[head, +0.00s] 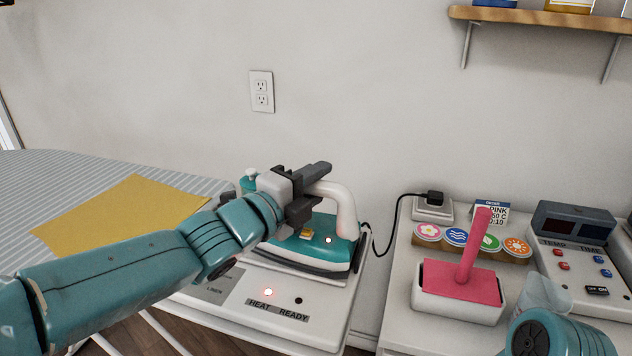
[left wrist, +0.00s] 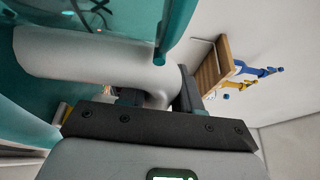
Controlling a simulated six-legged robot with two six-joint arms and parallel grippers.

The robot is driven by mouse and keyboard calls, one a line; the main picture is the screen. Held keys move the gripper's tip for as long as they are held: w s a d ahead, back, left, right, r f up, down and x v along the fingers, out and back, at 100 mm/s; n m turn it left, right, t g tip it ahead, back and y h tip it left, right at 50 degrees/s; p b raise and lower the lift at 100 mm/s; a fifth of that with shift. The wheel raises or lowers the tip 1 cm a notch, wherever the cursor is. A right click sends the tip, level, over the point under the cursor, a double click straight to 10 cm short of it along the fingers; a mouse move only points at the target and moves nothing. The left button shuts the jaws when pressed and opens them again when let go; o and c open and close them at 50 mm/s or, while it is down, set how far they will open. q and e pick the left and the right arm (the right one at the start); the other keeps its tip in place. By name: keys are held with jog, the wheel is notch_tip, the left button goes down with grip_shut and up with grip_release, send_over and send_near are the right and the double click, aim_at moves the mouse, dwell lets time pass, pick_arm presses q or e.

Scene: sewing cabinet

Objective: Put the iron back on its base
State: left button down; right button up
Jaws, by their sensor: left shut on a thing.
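The teal iron (head: 335,251) with its white handle (head: 346,205) is at the iron base (head: 257,309), soleplate down. The base is white, with a heat panel and a lit red light. The iron looks to rest on the base's upper part, but my arm hides part of it, so I cannot tell how fully it is seated. My left gripper (head: 310,195) is shut on the iron's handle. The left wrist view shows the white handle (left wrist: 90,62) between the dark fingers (left wrist: 160,95). My right arm shows at the lower right edge; its gripper fingers are not in view.
A striped ironing board (head: 60,180) with a yellow cloth (head: 125,215) lies at left. At right, a white table holds a pink press in a tray (head: 455,302), round picture buttons (head: 470,240), a control box (head: 575,255) and a black plug with cord (head: 432,197). A wall shelf (head: 540,20) is above.

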pick_arm(q)
jog(key=c, duration=0.7)
grip_release()
jog(key=shift+f, duration=0.35)
jog(key=v, duration=1.6)
jog(key=shift+s+r+p, duration=0.15)
jog(key=shift+r+p, duration=0.1)
jog(key=shift+p, duration=0.2)
jog(key=shift+s+a, duration=0.1)
jog(key=shift+a, duration=0.05)
